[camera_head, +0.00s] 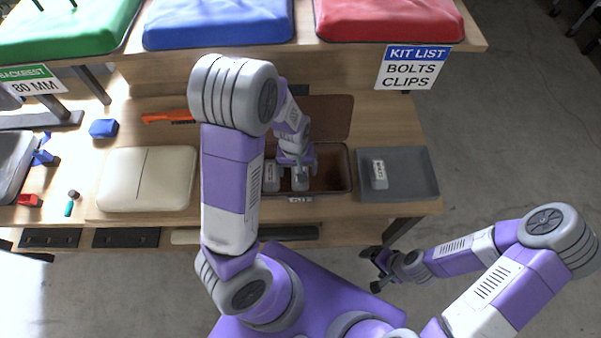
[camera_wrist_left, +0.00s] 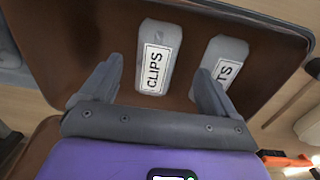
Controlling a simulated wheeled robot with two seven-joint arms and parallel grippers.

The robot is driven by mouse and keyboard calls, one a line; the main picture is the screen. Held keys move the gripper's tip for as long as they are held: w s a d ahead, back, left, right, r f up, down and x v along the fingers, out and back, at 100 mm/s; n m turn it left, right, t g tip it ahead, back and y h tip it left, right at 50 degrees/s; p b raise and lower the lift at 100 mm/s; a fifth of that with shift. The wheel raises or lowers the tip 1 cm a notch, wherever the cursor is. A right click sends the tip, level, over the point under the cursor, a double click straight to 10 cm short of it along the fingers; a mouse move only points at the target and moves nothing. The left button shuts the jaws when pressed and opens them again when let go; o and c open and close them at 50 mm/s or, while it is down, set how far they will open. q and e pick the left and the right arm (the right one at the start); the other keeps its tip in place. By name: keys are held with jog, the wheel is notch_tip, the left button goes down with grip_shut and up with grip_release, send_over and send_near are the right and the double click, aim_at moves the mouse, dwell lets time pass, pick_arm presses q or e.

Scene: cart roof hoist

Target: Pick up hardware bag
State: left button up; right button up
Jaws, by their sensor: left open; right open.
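Two pale grey hardware bags lie in an open brown case (camera_head: 330,184). The one labelled CLIPS (camera_wrist_left: 154,56) is the right one in the head view (camera_head: 300,183). The other (camera_wrist_left: 226,54), left in the head view (camera_head: 271,176), has a label ending in "TS", the rest hidden behind a finger. My left gripper (camera_head: 299,164) is open over the case. In the left wrist view its fingers (camera_wrist_left: 160,80) frame the CLIPS bag; I cannot tell if they touch it. My right gripper (camera_head: 378,270) is open and empty, away from the table over the floor.
A grey tray (camera_head: 420,188) right of the case holds another labelled bag (camera_head: 379,174). A cream pad (camera_head: 147,178) and an orange-handled tool (camera_head: 168,117) lie left. A kit list sign (camera_head: 412,67) reads BOLTS, CLIPS. The upper shelf carries green, blue and red packs (camera_head: 388,20).

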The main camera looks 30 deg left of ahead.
pick_arm(q)
jog(key=f, duration=0.2)
jog(key=f+b, duration=0.1)
jog(key=f, duration=0.1)
jog(key=shift+w+d, duration=0.2)
jog(key=c, duration=1.2)
